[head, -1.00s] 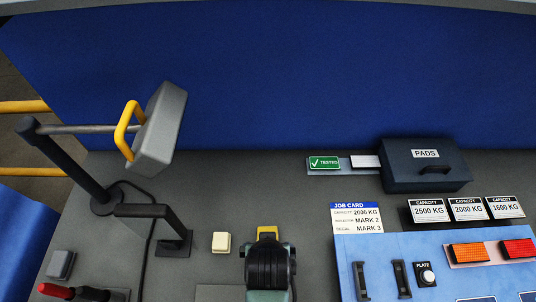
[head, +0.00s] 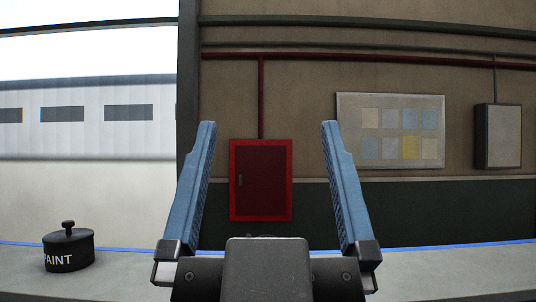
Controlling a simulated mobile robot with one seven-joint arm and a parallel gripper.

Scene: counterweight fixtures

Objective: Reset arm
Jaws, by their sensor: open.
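My gripper (head: 269,125) stands upright in the middle of the head view, with two long blue fingers wide apart. It is open, and nothing is between the fingers except the distant wall behind them. Its dark body fills the bottom centre and hides part of the grey ledge. The fixture with a pivoted arm, a grey weight and a yellow handle, seen earlier, is not in this view.
A black lidded pot marked PAINT (head: 68,248) stands on the grey ledge (head: 440,272) at left. Behind are a red wall cabinet (head: 261,180), a board with coloured sheets (head: 390,160) and a grey box (head: 497,136). The space around the fingers looks clear.

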